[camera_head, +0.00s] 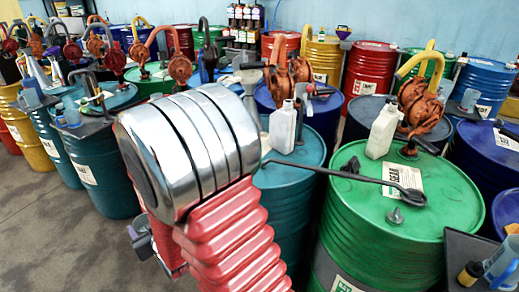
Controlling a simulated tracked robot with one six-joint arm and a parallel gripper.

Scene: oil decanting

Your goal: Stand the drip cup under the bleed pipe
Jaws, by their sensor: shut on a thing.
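My arm's chrome joint and red bellows fill the centre foreground. They hide much of the floor and the drums behind. My gripper is not clearly visible. A small dark grey and purple part shows past the lower left of the chrome joint, but I cannot tell what it is. I cannot pick out the drip cup or the bleed pipe with certainty. A long dark rod (345,175) with a rounded end reaches across the top of the green drum (445,215). Any thing held in my jaws is hidden.
Drums crowd the room, many with rotary hand pumps (418,103). Bare floor (60,225) lies at lower left.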

